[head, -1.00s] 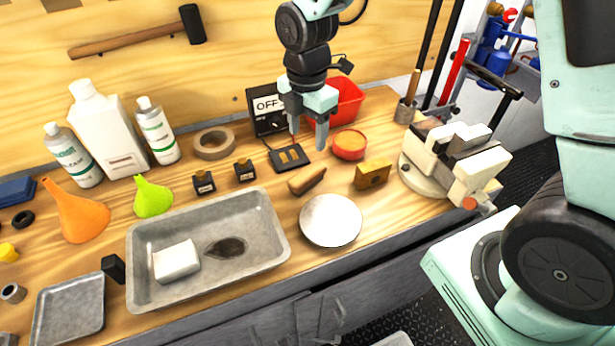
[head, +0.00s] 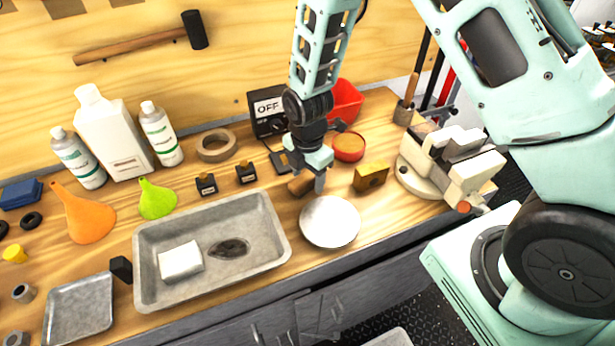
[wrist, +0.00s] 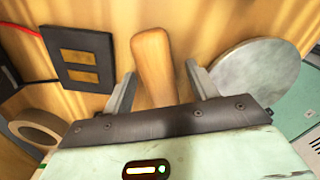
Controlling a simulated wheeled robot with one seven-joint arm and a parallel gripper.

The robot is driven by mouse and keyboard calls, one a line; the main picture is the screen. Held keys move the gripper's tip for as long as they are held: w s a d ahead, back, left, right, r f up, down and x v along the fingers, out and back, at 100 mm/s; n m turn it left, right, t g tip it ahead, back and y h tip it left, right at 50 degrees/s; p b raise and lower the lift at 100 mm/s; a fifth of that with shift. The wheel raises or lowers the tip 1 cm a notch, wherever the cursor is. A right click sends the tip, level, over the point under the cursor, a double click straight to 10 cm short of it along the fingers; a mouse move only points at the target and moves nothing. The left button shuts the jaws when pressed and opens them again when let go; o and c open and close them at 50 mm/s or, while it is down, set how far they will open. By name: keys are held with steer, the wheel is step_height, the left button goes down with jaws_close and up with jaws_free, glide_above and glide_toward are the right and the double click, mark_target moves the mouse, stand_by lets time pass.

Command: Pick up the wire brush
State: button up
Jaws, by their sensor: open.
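The wire brush (head: 298,187), seen as a short brown wooden piece, lies on the workbench behind the round grey disc. In the wrist view its wooden body (wrist: 154,58) reaches from between my fingers outward; its near end is hidden behind my gripper's dark bar, and no bristles show. My gripper (head: 306,178) is open over the brush. In the wrist view my gripper (wrist: 160,84) has one finger on each side of the wood, with gaps showing on both sides.
The grey disc (head: 330,222) lies close in front. A dark plate with two brown pads (wrist: 80,60) is to the left in the wrist view. A vise (head: 450,165) is right.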

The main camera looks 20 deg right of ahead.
mark_target(307, 174)
steer(key=shift+f, duration=0.1)
steer(key=c, duration=1.2)
step_height(307, 174, up, 10)
steer(key=shift+r+b, duration=0.1)
steer(key=shift+b, duration=0.7)
steer(key=shift+o, duration=1.1)
